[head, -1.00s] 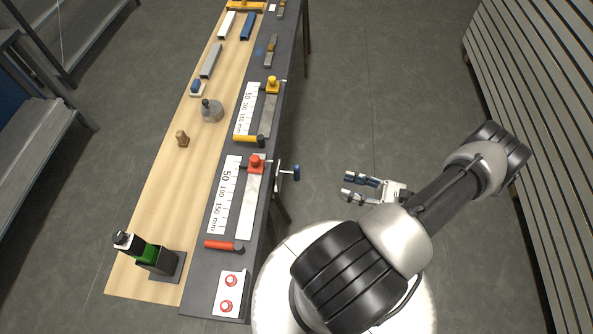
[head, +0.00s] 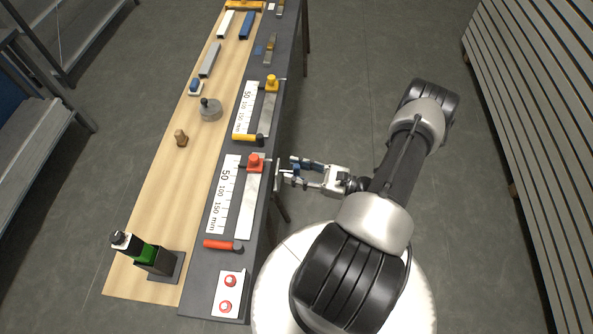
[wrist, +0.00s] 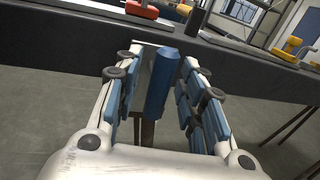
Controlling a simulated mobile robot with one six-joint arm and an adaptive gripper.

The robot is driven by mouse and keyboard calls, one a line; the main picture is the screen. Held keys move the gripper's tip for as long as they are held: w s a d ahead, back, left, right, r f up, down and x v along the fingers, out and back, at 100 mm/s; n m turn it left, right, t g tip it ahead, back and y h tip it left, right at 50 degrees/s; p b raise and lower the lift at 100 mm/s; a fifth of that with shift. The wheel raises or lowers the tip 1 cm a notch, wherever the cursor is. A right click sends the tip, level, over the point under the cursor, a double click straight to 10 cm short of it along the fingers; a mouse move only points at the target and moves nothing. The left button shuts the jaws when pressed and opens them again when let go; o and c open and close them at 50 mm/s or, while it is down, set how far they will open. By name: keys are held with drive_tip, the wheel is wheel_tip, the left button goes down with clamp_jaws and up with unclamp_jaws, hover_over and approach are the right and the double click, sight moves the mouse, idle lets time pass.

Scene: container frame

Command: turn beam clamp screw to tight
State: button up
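The beam clamp screw has a blue handle (wrist: 161,85), seen in the wrist view as a blue bar standing slightly tilted on a dark stem. It is at the right edge of the bench, beside the clamp's grey plate (head: 278,180). My gripper (head: 293,171) has reached that edge from the right. In the wrist view the blue-padded fingers of my gripper (wrist: 158,70) are apart, one on each side of the handle, with gaps showing. In the head view the handle is mostly hidden by the fingers.
The dark bench edge (wrist: 225,46) runs just beyond the handle. The floor on the right is clear.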

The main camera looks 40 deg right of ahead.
drive_tip(key=shift+c, duration=0.6)
clamp_jaws()
